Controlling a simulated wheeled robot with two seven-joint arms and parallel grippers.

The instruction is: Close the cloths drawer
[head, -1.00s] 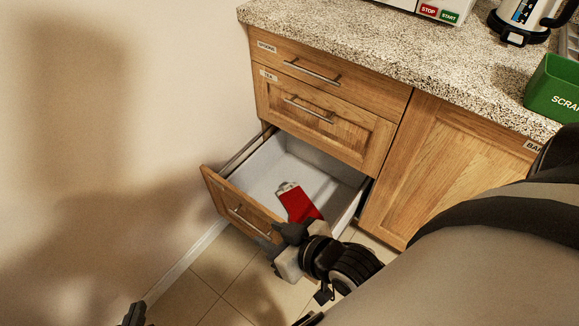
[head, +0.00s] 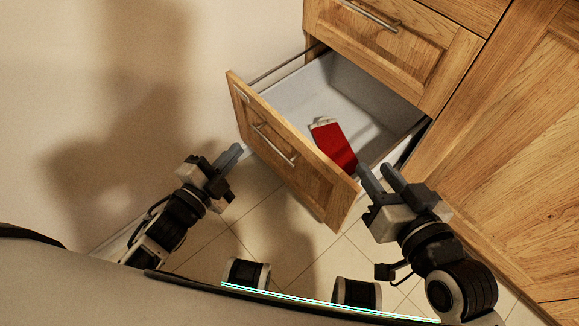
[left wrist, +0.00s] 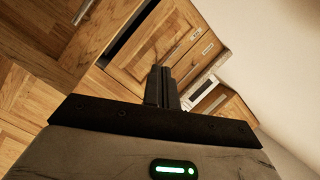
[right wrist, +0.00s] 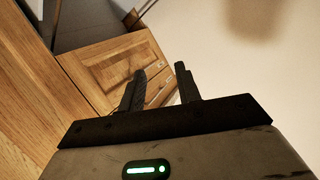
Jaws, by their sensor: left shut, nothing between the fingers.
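The bottom drawer is pulled out, showing its wooden front (head: 290,150) with a metal bar handle (head: 272,143) and a pale interior (head: 345,85). A red item (head: 333,143) with a pale end lies inside; I cannot tell what it is. My left gripper (head: 236,152) is shut and empty, in front of the drawer front's left part. Its fingers meet in the left wrist view (left wrist: 162,85). My right gripper (head: 376,172) is open and empty by the drawer's right front corner; whether it touches is unclear. Its fingers stand apart in the right wrist view (right wrist: 160,85).
A closed drawer (head: 385,40) sits above the open one. A wooden cabinet door (head: 500,150) is on the right. A plain wall (head: 60,90) stands at left. Tiled floor (head: 300,225) lies in front, with parts of my own base at the bottom.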

